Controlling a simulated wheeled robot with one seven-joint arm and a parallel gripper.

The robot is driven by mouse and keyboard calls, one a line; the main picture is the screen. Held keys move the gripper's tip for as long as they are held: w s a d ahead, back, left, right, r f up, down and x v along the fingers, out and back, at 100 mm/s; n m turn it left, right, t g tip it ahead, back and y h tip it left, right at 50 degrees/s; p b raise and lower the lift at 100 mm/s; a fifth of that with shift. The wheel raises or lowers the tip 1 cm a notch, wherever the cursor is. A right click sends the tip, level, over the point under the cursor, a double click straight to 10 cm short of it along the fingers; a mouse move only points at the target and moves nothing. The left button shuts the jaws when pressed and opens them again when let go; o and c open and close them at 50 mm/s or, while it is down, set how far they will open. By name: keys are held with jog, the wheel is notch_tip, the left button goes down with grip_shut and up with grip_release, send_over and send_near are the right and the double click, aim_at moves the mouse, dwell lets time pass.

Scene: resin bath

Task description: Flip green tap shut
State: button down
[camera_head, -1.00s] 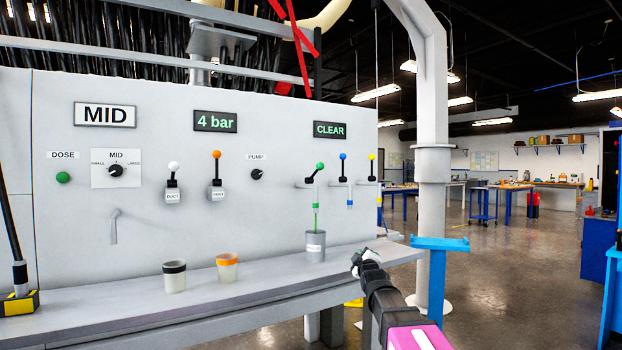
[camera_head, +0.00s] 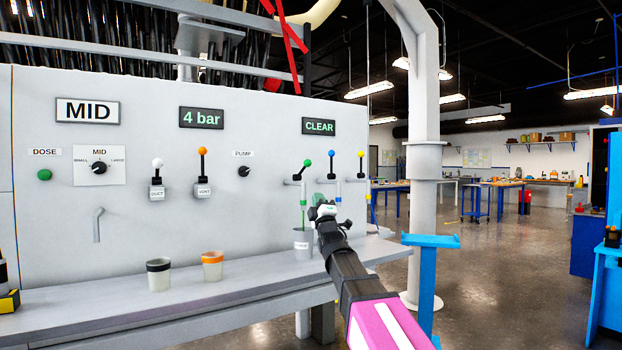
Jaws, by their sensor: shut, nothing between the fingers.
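The green tap (camera_head: 304,170) is on the wall panel, right of centre. Its green-knobbed lever leans to the right, while the blue tap (camera_head: 332,167) and yellow tap (camera_head: 361,168) beside it have upright levers. A thin green stream (camera_head: 303,212) runs down from the green tap's spout into a grey cup (camera_head: 303,246) on the bench. My gripper (camera_head: 321,207) is shut and empty. In the picture it is below the taps and just right of the stream, apart from the green lever. My arm hides part of the grey cup's right side.
A black-rimmed cup (camera_head: 159,275) and an orange-rimmed cup (camera_head: 212,265) stand on the bench (camera_head: 110,314). White and orange levers and a pump knob (camera_head: 244,171) are on the panel to the left. A grey post (camera_head: 424,190) and blue stand (camera_head: 432,241) are to the right.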

aim_at(308, 166)
jog(key=x, duration=1.4)
